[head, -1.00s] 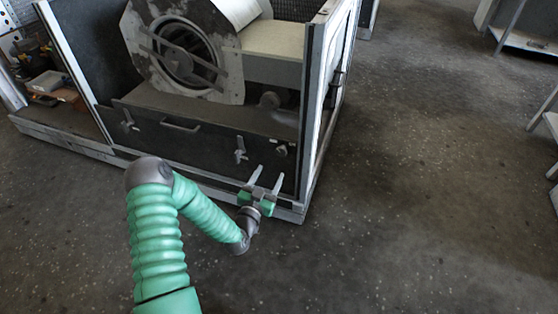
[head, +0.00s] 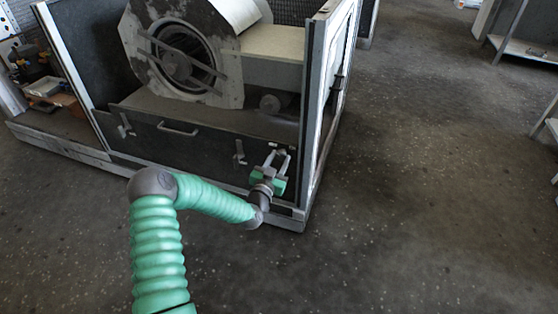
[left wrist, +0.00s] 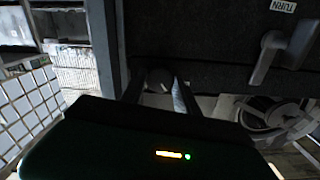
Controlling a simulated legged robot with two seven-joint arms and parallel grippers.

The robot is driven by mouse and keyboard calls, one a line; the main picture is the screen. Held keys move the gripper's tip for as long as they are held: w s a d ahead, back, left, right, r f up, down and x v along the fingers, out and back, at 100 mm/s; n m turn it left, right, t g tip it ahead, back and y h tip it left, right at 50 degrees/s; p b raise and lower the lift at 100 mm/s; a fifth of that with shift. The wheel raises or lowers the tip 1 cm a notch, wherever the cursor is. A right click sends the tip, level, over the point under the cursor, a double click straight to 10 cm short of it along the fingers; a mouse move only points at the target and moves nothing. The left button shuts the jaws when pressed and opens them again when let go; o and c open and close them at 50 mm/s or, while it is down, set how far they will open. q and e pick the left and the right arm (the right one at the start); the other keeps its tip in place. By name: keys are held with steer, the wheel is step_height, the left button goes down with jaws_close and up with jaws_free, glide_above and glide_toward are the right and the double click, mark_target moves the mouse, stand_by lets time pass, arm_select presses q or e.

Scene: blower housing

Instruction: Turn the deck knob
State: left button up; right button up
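The deck knob (left wrist: 158,78) is a small dark round knob on the dark front panel of the blower housing, near the panel's right end. In the head view, my left gripper (head: 279,156) reaches the panel at this spot, and its fingers mostly hide the knob. In the left wrist view, the two fingers stand apart, one on each side of the knob. The gripper looks open; I cannot tell whether the fingertips touch the knob. My right gripper is not in view.
A latch handle (head: 239,152) sits just left of the knob, and another latch (head: 125,125) is farther left. A pull handle (head: 178,129) lies between them. The housing's right post (head: 307,110) stands close to the gripper.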

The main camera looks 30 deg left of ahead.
arm_select(q)
jaws_close()
steer(key=shift+n+p, duration=1)
steer(key=shift+p, duration=0.05)
steer(key=o, duration=0.7)
jaws_free()
steer(key=shift+s, duration=0.1)
